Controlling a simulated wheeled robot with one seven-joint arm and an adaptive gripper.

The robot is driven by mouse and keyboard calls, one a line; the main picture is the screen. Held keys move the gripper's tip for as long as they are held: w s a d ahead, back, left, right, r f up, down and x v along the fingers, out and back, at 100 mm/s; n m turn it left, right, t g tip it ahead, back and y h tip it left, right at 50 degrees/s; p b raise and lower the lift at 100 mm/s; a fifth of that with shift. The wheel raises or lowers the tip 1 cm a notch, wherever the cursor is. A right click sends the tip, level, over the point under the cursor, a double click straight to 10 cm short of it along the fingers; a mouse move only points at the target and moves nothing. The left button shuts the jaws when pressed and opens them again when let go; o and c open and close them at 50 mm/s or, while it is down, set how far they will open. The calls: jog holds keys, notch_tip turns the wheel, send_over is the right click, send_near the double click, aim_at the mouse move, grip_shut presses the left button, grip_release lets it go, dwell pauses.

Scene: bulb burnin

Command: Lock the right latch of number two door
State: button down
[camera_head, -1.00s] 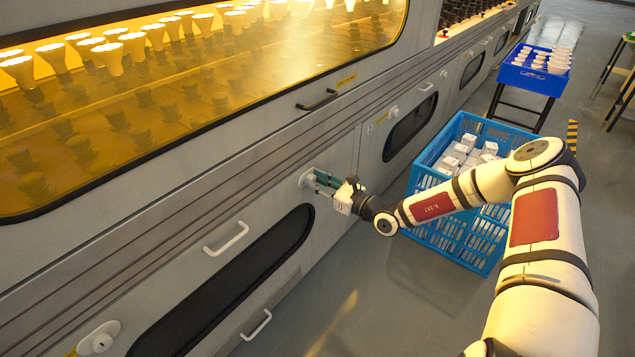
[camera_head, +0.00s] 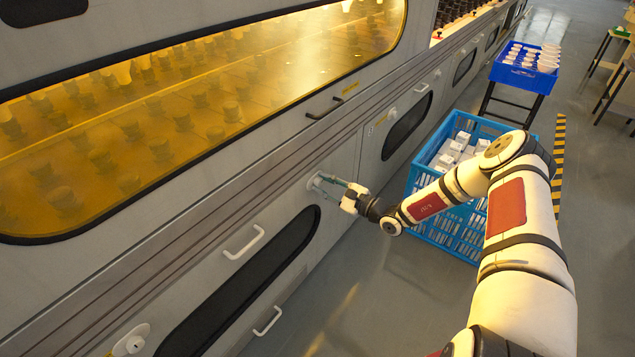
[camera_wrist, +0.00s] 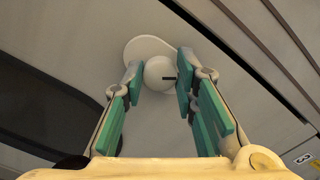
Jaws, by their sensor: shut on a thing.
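The right latch (camera_head: 314,183) of the door with the dark oval window is a round pale knob on a plate on the grey machine front. In the wrist view the latch knob (camera_wrist: 157,70) has a short dark mark pointing to the right. My gripper (camera_head: 325,181) is at the latch, its green-padded fingers shut around the knob. The wrist view shows my gripper (camera_wrist: 160,80) with one finger on each side of it. The number two door (camera_head: 265,255) looks closed, with two white handles.
The left latch (camera_head: 131,342) is near the bottom edge. A blue crate (camera_head: 420,168) with white boxes stands on the floor right of my gripper. A blue tray (camera_head: 524,76) of bulbs stands behind it. The neighbouring door (camera_head: 405,125) is beyond the latch.

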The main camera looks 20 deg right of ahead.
jog(key=n+p, duration=0.4)
jog(key=n, duration=0.2)
jog(key=shift+s+a+n, duration=0.1)
jog(key=shift+n, duration=0.2)
jog(key=shift+f+n+p, duration=0.15)
jog(key=shift+n+p, duration=1.15)
jog(key=shift+n, duration=0.9)
jog(key=c, duration=1.3)
grip_release()
jog(key=v, duration=1.2)
